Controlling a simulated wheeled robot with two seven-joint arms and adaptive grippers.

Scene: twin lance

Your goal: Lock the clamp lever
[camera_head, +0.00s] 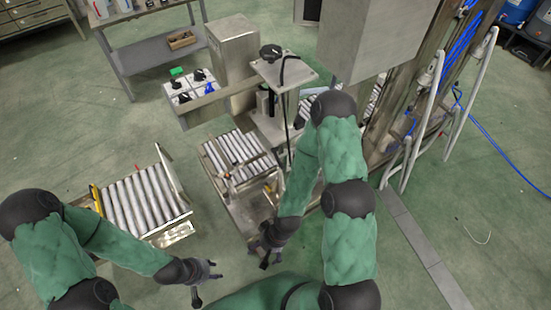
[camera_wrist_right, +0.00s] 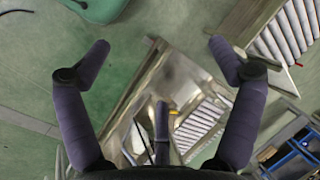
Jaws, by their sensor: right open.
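I cannot surely pick out the clamp lever in either view. A metal station with a roller bed (camera_head: 238,150) stands in the middle of the head view, with a small yellow part (camera_head: 271,187) near its front. My right gripper (camera_head: 266,250) hangs at the near end of this station. In the right wrist view my right gripper (camera_wrist_right: 160,50) has its fingers spread with nothing between them; metal framework lies below and beyond them. My left gripper (camera_head: 207,280) is lower and further left, fingers apart and empty, clear of the station.
A separate roller conveyor (camera_head: 140,200) stands at the left, partly behind my left arm. A button box (camera_head: 190,88) and a post with a black knob (camera_head: 270,52) rise behind the station. A large metal cabinet (camera_head: 370,40) is at the right. Green floor is open at front right.

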